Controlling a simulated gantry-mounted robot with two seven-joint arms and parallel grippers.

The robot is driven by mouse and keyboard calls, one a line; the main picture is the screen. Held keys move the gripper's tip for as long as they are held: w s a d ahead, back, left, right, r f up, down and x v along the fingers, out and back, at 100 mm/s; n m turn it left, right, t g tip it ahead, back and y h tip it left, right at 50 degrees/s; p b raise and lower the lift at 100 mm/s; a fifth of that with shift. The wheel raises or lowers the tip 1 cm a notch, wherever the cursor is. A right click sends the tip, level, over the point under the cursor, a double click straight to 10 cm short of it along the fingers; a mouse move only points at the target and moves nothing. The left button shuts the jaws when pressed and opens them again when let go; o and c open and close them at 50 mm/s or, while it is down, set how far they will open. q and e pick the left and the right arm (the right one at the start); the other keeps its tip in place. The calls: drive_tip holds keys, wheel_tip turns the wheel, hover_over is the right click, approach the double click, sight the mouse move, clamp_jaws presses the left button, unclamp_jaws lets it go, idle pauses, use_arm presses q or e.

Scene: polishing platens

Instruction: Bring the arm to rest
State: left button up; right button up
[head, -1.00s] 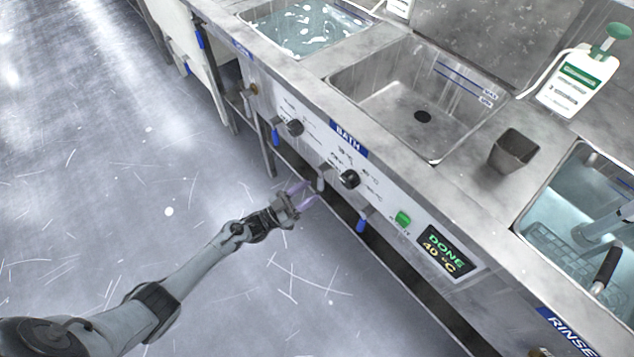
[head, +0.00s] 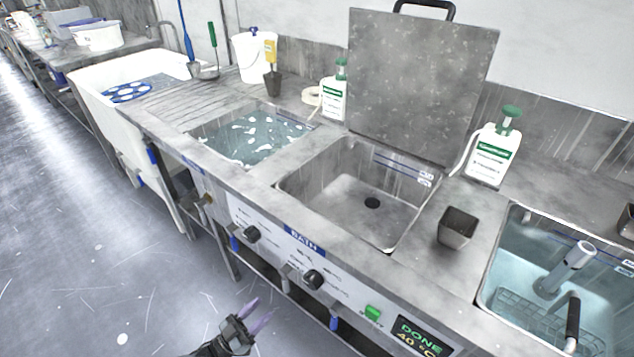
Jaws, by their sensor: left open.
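My left gripper (head: 254,318) shows at the bottom of the head view, with two purple fingers apart and nothing between them. It hangs in front of the bath unit's control panel (head: 268,226), to the left of a black knob (head: 313,279), and appears apart from it. Most of the left arm is below the picture edge. My right gripper is out of view.
The empty bath basin (head: 345,197) has a raised lid (head: 420,80) behind it. A sudsy basin (head: 250,138) is to its left and a water-filled rinse basin (head: 530,250) to its right. A display (head: 420,338) reads DONE 40 °C. Open floor (head: 80,260) lies left.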

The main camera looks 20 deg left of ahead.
use_arm(q)
drive_tip(key=s+d+r+n+p, duration=0.1)
drive_tip(key=s+d+r+p, duration=0.55)
drive_tip(key=s+p, duration=0.25)
drive_tip(key=d+r+g+y+p, duration=0.2)
drive_tip(key=d+r+p, duration=0.25)
drive_tip(key=r, duration=0.25)
drive_tip(key=d+r+g+y+p, duration=0.2)
drive_tip(key=d+r+p, duration=0.1)
drive_tip(key=r+p, duration=0.3)
drive_tip(key=s+a+r+n+g+y+p, duration=0.25)
drive_tip(key=r+g+y, duration=0.2)
drive_tip(key=r, duration=0.45)
drive_tip(key=s+a+r+g+y, duration=0.2)
drive_tip(key=s+a+g, duration=0.2)
drive_tip(key=s+g, duration=0.5)
wheel_tip(320, 180, up, 36)
drive_tip(key=s+t+p, duration=0.1)
drive_tip(key=t+p, duration=0.1)
drive_tip(key=p, duration=3.5)
drive_tip(key=shift+s+r, duration=0.2)
drive_tip(key=shift+s, duration=0.1)
